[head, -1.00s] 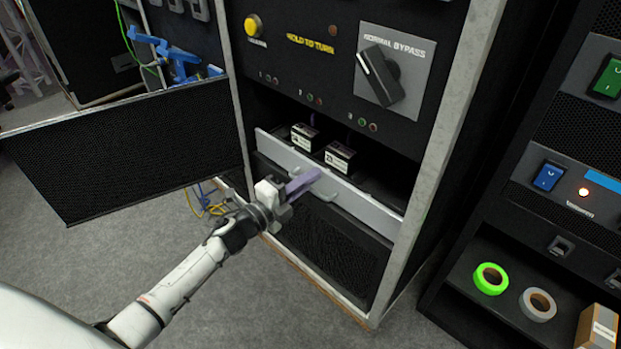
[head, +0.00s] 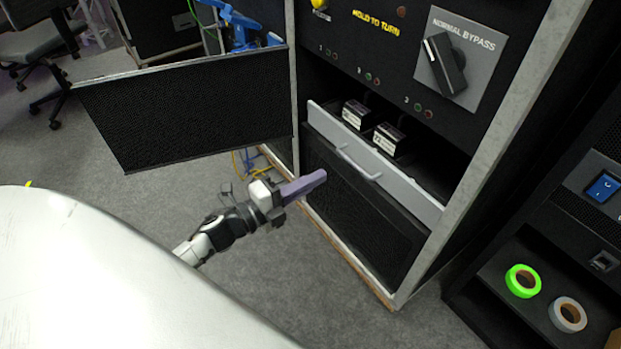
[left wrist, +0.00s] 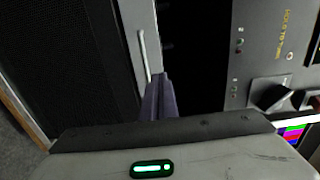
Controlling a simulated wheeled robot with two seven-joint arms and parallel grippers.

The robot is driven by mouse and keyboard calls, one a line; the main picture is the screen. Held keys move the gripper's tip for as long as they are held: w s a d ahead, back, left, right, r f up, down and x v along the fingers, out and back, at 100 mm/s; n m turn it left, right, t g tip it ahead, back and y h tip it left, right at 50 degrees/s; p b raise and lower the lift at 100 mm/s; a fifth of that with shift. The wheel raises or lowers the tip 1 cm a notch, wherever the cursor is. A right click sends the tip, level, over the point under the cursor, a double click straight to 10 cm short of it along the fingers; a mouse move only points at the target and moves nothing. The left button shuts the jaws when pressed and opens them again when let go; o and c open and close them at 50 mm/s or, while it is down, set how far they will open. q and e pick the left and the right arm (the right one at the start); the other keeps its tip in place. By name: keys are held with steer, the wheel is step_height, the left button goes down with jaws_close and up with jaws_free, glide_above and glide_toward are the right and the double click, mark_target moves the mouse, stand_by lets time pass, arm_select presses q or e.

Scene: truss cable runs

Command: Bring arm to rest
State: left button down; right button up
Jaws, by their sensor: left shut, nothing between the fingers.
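My left gripper (head: 312,184) is in front of the cabinet, its purple fingers shut with nothing between them. In the head view it is left of and below the drawer handle (head: 358,165), apart from it. In the left wrist view the shut fingers (left wrist: 158,98) point toward the cabinet front, with the handle (left wrist: 143,58) just left of them in the picture. My left arm (head: 225,230) reaches in from the left, partly hidden behind my white body. My right gripper is not in view.
The cabinet's grey-fronted drawer (head: 405,190) holds two small black boxes. An open black mesh door panel (head: 190,105) stands out to the left. A rack at right holds green tape (head: 522,281) and grey tape (head: 567,314). Carpet lies clear below the arm.

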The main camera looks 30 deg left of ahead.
arm_select(q)
steer(key=shift+s+a, duration=0.1)
steer(key=shift+s, duration=0.2)
